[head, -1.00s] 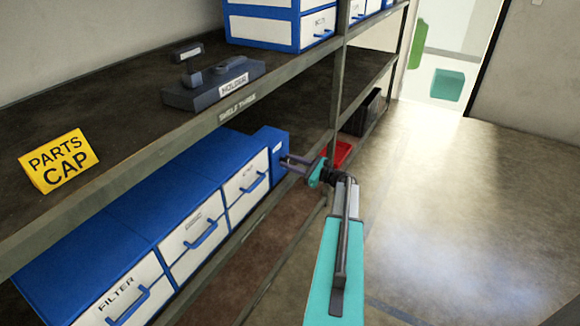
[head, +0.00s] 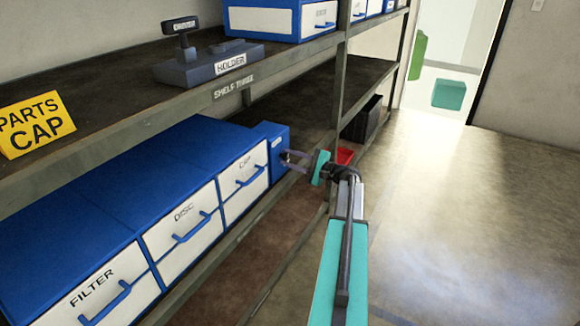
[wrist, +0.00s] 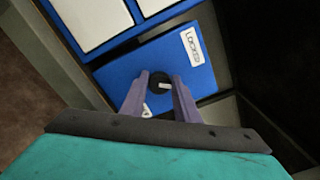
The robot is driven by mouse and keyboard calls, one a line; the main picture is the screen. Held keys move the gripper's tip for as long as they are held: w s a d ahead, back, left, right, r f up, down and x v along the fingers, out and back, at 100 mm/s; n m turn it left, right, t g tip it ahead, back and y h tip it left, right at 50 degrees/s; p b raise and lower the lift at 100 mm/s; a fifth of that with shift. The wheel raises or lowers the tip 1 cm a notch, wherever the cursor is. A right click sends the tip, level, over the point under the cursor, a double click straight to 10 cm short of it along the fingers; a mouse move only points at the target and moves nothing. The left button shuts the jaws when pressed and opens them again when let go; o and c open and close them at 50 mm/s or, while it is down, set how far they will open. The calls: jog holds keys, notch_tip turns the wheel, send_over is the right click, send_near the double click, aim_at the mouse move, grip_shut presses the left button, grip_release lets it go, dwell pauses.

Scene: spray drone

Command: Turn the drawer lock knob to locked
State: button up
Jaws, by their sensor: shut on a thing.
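The drawer lock knob (wrist: 160,82) is a small round black knob with a white pointer mark, on a blue panel (wrist: 119,73) in the wrist view. A white label reading "LOCKED" (wrist: 192,45) is above and to the right of the knob. My gripper (wrist: 160,85) has its two purple fingers on either side of the knob and is shut on it. In the head view my gripper (head: 286,157) is at the front of the blue lock box (head: 272,136), at the right end of the drawers; the knob is hidden there.
White-fronted drawers marked FILTER (head: 100,290), DISC (head: 183,225) and CAP (head: 245,180) stand left of the lock box. The shelf above holds a dark holder (head: 205,65) and a yellow PARTS CAP sign (head: 36,124). A red bin (head: 345,155) is behind my gripper. The floor at right is clear.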

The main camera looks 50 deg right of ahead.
jog(key=n+b, duration=0.4)
jog(key=b, duration=0.1)
jog(key=shift+a+f+n, duration=0.1)
jog(key=shift+f+n, duration=0.25)
jog(key=shift+n, duration=0.05)
jog(key=shift+r+n+b, duration=0.15)
jog(key=shift+n+b, duration=0.85)
jog(key=shift+b, duration=0.3)
jog(key=shift+r, duration=0.1)
jog(key=o, duration=1)
jog(key=shift+o, duration=0.2)
jog(key=shift+s, duration=0.15)
jog(key=p+v, duration=0.1)
jog(key=v, duration=1.2)
jog(key=shift+s, duration=0.3)
